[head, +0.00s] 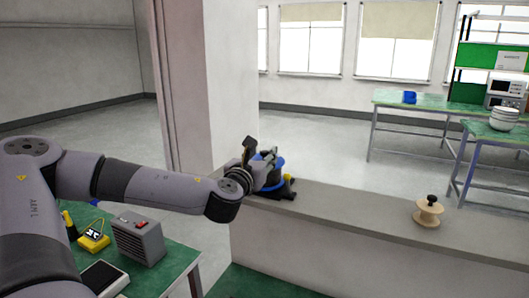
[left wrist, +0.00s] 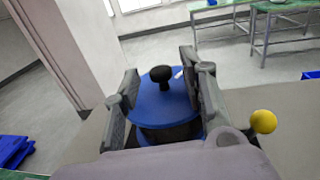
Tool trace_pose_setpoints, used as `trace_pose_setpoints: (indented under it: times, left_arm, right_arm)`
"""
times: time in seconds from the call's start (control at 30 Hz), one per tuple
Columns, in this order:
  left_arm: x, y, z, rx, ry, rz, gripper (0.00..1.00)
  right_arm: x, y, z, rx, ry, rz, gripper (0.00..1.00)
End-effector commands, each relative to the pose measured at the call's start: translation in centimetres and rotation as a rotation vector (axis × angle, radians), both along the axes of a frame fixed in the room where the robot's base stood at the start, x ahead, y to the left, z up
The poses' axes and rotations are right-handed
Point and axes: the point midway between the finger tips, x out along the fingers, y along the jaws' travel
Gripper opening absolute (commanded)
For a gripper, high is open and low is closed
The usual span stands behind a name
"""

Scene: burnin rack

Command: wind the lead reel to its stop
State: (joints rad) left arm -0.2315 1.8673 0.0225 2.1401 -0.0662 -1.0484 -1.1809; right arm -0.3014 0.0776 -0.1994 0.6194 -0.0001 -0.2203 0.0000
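A blue reel (head: 275,187) with a dark base stands on the grey ledge. In the left wrist view its round blue top (left wrist: 165,105) carries a black knob (left wrist: 163,76). A yellow ball (left wrist: 263,121) is beside it on the right. My left gripper (head: 262,160) is at the reel. In the left wrist view its two fingers (left wrist: 163,88) are wide apart, one on each side of the blue top and knob. The right finger covers part of the top's edge; whether either finger touches it is unclear. My right gripper is not in view.
A wooden spool (head: 428,213) with a black knob stands farther right on the ledge (head: 350,210). A pale pillar (head: 225,80) rises behind my left arm. A green table (head: 180,262) at lower left holds a grey box (head: 138,238). The ledge between reel and spool is clear.

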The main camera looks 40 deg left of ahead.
Motion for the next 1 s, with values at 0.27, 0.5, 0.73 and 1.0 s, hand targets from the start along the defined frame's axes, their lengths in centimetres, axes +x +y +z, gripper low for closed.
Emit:
trace_pose_setpoints:
  times: [0.27,0.5,0.73,1.0]
  left_arm:
    - [1.9,1.0,0.0,0.002,0.002,0.002,0.39]
    - [2.4,1.1,0.0,0.001,0.0,0.001,0.39]
    - [2.4,1.1,0.0,0.001,0.0,0.0,0.36]
    - [2.4,1.1,0.0,0.001,0.0,0.001,0.18]
  right_arm:
    - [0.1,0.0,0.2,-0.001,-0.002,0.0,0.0]
    - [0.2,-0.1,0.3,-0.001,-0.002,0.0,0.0]
    - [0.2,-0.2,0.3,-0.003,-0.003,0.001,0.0]
    - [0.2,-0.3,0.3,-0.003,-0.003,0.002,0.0]
